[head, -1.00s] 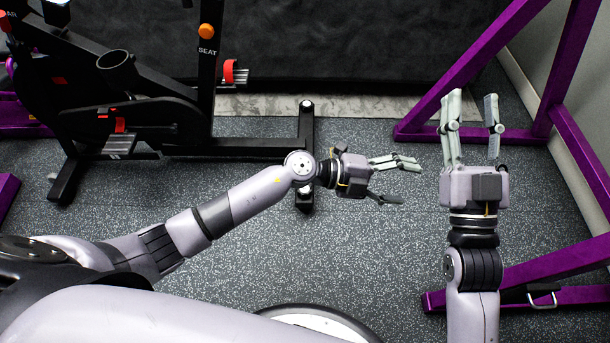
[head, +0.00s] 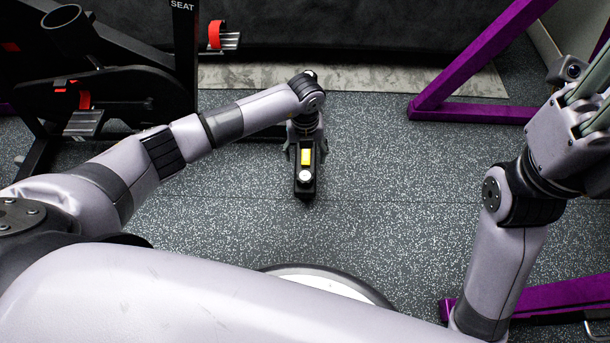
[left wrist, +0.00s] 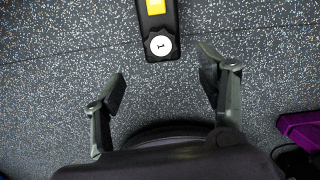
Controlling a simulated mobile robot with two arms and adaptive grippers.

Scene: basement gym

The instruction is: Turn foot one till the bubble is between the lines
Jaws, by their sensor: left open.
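Foot one is a round knob (head: 305,176) with a pale top at the end of the bike's black floor bar; in the left wrist view the knob (left wrist: 161,46) has a dark lobed rim and a white cap marked "1". A yellow level vial (head: 306,157) lies on the bar beside it, cut by the top edge in the left wrist view (left wrist: 156,6). Its bubble and lines cannot be made out. My left gripper (left wrist: 162,64) is open and empty, pointing down with its fingers either side of the bar end, apart from the knob. My right gripper (head: 590,95) is cut by the right edge.
The black exercise bike (head: 110,90) stands at the left. Purple rack legs (head: 470,111) are at the right. A round white-topped object (head: 330,283) lies near the bottom. The speckled floor (head: 400,200) is clear in the middle.

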